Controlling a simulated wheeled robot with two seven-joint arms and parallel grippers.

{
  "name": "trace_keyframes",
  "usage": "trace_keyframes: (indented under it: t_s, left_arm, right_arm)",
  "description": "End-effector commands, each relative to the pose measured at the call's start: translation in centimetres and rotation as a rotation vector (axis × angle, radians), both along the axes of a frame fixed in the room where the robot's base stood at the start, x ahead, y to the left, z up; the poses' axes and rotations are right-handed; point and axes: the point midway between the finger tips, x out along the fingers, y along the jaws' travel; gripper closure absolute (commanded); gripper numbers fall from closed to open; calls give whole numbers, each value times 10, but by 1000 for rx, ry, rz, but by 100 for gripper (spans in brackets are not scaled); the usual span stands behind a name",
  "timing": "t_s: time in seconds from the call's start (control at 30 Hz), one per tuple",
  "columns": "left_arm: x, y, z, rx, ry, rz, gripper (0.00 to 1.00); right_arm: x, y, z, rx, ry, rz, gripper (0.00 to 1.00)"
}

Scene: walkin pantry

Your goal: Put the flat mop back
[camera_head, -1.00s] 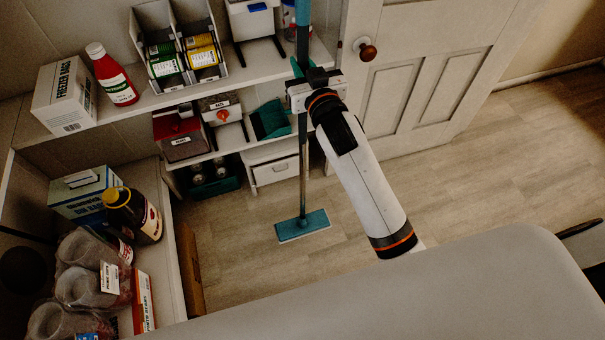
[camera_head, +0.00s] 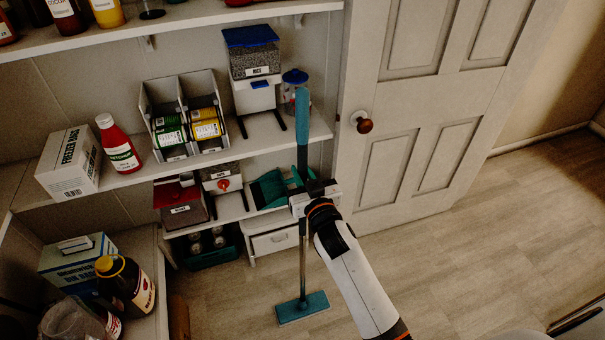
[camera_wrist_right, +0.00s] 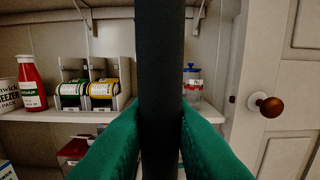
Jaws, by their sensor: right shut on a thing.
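The flat mop (camera_head: 303,125) stands upright in the head view, with a teal upper handle, a grey lower pole and a flat teal head (camera_head: 302,307) low at the floor. My right gripper (camera_head: 303,187) is shut on its handle, about midway up. In the right wrist view the dark handle (camera_wrist_right: 160,70) runs vertically between the green fingers of my right gripper (camera_wrist_right: 160,135), which press on it from both sides. The mop is in front of the shelves, left of the door. My left gripper is not in view.
The shelf (camera_head: 255,140) behind the mop holds a rice dispenser (camera_head: 254,70), can racks (camera_head: 188,118) and a ketchup bottle (camera_head: 119,145). A white door (camera_head: 425,120) with a brown knob (camera_head: 364,125) is at the right.

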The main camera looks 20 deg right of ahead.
Motion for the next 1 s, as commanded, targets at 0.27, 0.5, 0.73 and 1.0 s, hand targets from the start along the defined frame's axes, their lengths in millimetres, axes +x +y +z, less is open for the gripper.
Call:
trace_keyframes:
  t_s: [0.27,0.5,0.73,1.0]
  left_arm:
    - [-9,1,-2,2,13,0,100]
    - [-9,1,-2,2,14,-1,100]
    - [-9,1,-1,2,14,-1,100]
    - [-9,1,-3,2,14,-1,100]
  right_arm:
    - [0,0,-2,1,0,0,73]
    - [0,0,-2,1,1,0,59]
    - [-4,0,0,1,2,0,59]
    - [-54,-2,-2,3,4,0,59]
